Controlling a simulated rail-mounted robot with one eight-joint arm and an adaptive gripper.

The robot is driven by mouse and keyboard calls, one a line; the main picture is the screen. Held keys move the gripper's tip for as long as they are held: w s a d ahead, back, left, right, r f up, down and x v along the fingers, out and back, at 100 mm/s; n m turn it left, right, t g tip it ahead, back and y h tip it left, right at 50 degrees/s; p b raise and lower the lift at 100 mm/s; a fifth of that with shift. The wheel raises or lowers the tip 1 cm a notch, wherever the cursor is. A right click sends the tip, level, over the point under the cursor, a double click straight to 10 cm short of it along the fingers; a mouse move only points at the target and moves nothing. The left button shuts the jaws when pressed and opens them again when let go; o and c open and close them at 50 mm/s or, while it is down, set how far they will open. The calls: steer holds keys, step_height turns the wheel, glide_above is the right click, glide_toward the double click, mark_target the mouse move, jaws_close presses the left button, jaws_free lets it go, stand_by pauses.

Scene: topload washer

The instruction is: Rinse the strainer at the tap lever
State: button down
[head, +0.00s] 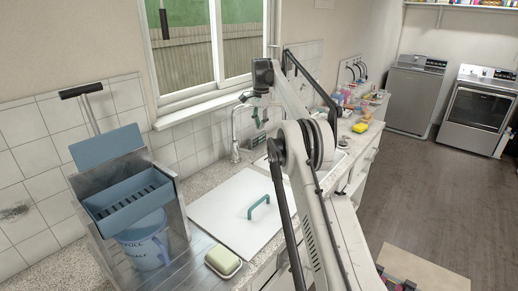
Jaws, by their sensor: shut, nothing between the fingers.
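The tap (235,130) is a chrome gooseneck at the back of the counter below the window. Its lever is too small and too close to my gripper to make out. My gripper (260,122) hangs beside the tap at the end of my raised arm, small and partly hidden by the arm; it is shut with nothing held. A blue slotted basket (125,186), which may be the strainer, sits in a grey metal frame (178,218) at the left, apart from my gripper. No other strainer can be made out.
A blue jug (145,247) stands under the basket, with a soap dish (223,263) nearby.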

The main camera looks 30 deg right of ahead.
mark_target(259, 153)
steer(key=f, duration=0.6)
steer(key=f+p, duration=0.1)
steer(key=f, duration=0.4)
steer(key=shift+w+a+f, duration=0.1)
steer(key=shift+w+f, duration=0.1)
steer(key=shift+f, duration=0.2)
steer(key=shift+f, duration=0.1)
steer(key=shift+s+f+b, duration=0.1)
steer(key=shift+f+b, duration=0.6)
steer(key=shift+f, duration=0.05)
steer(key=shift+r, duration=0.25)
